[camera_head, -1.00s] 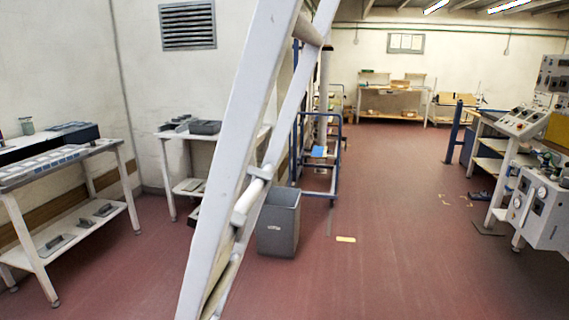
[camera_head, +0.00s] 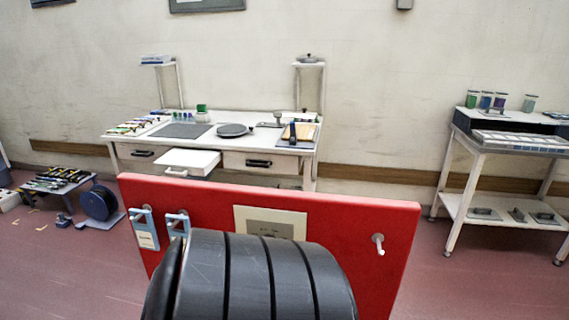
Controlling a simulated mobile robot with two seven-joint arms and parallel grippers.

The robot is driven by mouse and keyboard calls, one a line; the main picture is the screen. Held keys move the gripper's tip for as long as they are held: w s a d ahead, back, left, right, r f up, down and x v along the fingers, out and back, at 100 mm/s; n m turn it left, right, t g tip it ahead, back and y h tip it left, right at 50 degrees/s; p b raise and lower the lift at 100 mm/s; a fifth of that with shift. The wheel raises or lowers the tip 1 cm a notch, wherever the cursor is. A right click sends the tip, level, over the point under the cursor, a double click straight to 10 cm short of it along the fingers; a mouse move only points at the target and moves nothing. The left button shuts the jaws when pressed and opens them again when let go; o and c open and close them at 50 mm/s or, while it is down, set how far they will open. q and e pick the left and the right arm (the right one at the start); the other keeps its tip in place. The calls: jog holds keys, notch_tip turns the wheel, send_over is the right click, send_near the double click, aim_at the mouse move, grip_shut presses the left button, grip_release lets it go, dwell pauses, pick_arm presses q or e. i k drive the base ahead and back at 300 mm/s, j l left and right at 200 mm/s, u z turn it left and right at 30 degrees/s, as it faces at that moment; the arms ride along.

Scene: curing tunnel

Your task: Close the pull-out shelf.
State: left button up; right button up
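The pull-out shelf (camera_head: 188,162) is a white board sticking out from the front of the white workbench (camera_head: 222,124), between two drawers. A small pale handle is on its front edge. It stands out toward me past the drawer fronts. A red panel in front hides the area below the bench. Neither my left nor my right gripper is in view.
The red panel (camera_head: 345,206) with hooks and tags stands between me and the bench. A dark ribbed rounded form (camera_head: 250,280) is before it. A low tool stand (camera_head: 68,190) is left, a white table (camera_head: 512,210) right. Red floor shows between panel and right table.

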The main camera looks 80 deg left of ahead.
aim_at(180, 161)
jog(key=u, duration=3.7)
jog(key=i+j+u, duration=0.15)
jog(key=j, duration=0.2)
jog(key=i+j+u, duration=0.1)
jog(key=j, duration=0.25)
jog(key=i+j+u, duration=0.15)
jog(key=j, duration=0.15)
jog(key=i+j+u, duration=0.15)
jog(key=j, duration=0.2)
jog(key=i+j, duration=0.3)
jog(key=i, duration=0.15)
jog(key=i+j+u, duration=0.1)
jog(key=i+j, duration=0.45)
jog(key=i, duration=0.3)
jog(key=i+l+z, duration=0.15)
jog(key=z, duration=0.25)
jog(key=i+z, duration=0.65)
jog(key=z, duration=0.2)
jog(key=i+j+z, duration=0.15)
jog(key=z, duration=0.3)
jog(key=i, duration=0.1)
